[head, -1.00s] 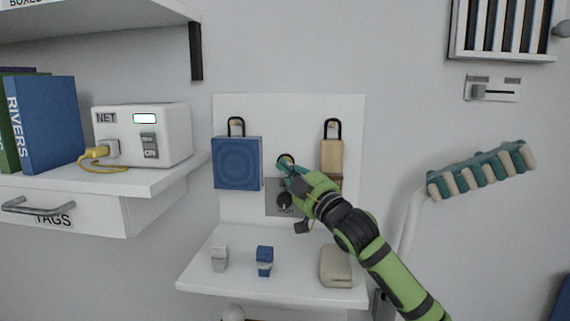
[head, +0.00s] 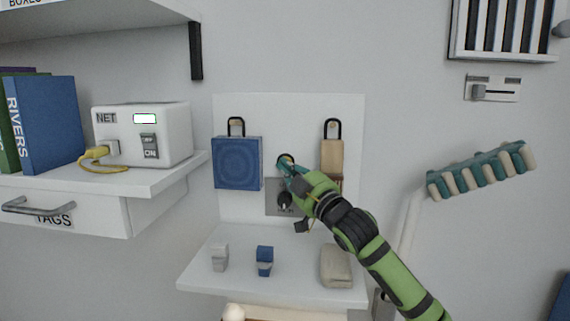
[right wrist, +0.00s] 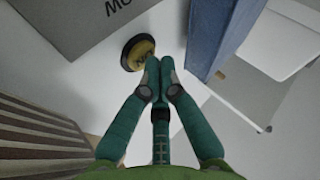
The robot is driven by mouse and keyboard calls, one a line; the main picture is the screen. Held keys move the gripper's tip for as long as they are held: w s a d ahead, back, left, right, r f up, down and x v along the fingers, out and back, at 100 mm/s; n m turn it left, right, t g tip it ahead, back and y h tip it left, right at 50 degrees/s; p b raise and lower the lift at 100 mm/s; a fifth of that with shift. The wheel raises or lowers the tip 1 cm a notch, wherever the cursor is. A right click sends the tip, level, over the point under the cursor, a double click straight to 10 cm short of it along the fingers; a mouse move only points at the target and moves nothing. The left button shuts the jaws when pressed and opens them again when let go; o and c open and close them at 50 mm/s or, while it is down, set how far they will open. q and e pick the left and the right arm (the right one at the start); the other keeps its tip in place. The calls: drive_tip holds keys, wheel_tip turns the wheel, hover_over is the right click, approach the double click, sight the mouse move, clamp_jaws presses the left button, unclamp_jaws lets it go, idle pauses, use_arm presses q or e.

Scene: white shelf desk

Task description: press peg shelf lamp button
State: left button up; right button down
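A round button (head: 285,158) with a dark rim and yellowish face is on the white peg panel (head: 300,112), above a grey plate with a dark knob (head: 284,200). In the right wrist view the button (right wrist: 139,52) sits just left of and beyond my fingertips. My right gripper (head: 286,167) is at the panel in front of the button, partly covering it and the plate. Its teal fingers (right wrist: 159,65) are together with nothing between them. Whether the tips touch the button I cannot tell. No lamp is clearly identifiable. My left gripper is not in view.
A blue bag-like block (head: 237,163) hangs left of the button and a tan tag (head: 331,158) right. A small shelf (head: 295,290) below holds small blocks and a beige piece (head: 336,265). A NET box (head: 170,133) stands left; a striped rack (head: 480,170) is right.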

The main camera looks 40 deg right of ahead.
drive_tip(key=shift+s+a, duration=0.15)
drive_tip(key=shift+a, duration=0.05)
drive_tip(key=s+a, duration=0.3)
drive_tip(key=a, duration=0.1)
drive_tip(key=shift+s+a, duration=0.25)
drive_tip(key=shift+s, duration=0.1)
drive_tip(key=shift+f, duration=0.1)
idle(0.4)
